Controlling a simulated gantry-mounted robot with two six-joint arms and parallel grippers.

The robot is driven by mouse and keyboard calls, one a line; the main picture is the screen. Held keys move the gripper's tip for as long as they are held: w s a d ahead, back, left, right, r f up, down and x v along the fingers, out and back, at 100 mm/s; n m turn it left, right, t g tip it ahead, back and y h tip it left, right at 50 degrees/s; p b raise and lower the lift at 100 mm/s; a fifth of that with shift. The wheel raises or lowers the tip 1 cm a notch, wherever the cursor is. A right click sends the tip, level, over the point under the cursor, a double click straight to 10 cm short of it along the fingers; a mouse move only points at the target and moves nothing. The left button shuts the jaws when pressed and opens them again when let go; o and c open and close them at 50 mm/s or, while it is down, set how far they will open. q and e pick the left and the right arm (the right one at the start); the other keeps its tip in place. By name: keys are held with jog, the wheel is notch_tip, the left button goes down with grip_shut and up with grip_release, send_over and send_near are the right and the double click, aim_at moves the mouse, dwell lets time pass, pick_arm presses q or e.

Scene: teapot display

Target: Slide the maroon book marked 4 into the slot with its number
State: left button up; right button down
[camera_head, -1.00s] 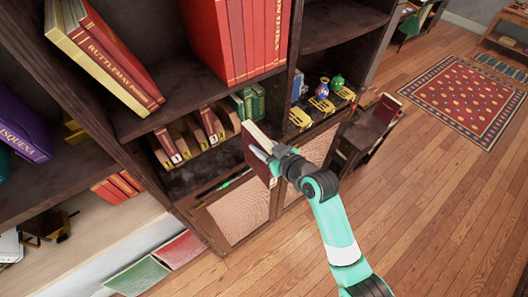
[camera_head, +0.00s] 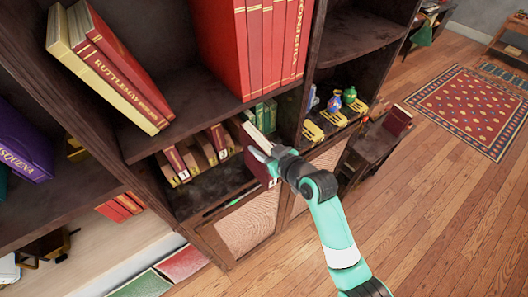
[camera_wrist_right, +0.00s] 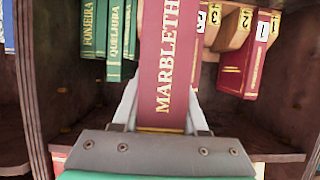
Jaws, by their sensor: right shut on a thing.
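My right gripper (camera_head: 272,163) is shut on the maroon book (camera_head: 257,168), whose cream page edges show in the head view. In the right wrist view the book (camera_wrist_right: 165,60) stands between the two fingers, with gold lettering on its spine. It is in front of the low shelf compartment, close to the right part of a wooden slotted rack (camera_head: 203,151). The held book and gripper hide the rack's right end in the head view. My left gripper is not in view.
Green books (camera_head: 266,115) stand right of the rack; they also show in the right wrist view (camera_wrist_right: 113,40). Large red books (camera_head: 262,45) fill the shelf above. Bare shelf floor lies before the rack.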

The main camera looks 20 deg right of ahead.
aim_at(252, 136)
jog(key=w+b, duration=0.2)
jog(key=w, duration=0.1)
jog(key=shift+w+a+b, duration=0.2)
jog(key=shift+a+b, duration=0.2)
jog(key=shift+w+a+r+b, duration=0.15)
jog(key=shift+w+b, duration=0.15)
jog(key=shift+w, duration=0.15)
dwell(0.9)
jog(key=shift+w, duration=0.3)
dwell(0.3)
jog(key=shift+r, duration=0.1)
dwell(4.7)
jog(key=shift+s, duration=0.1)
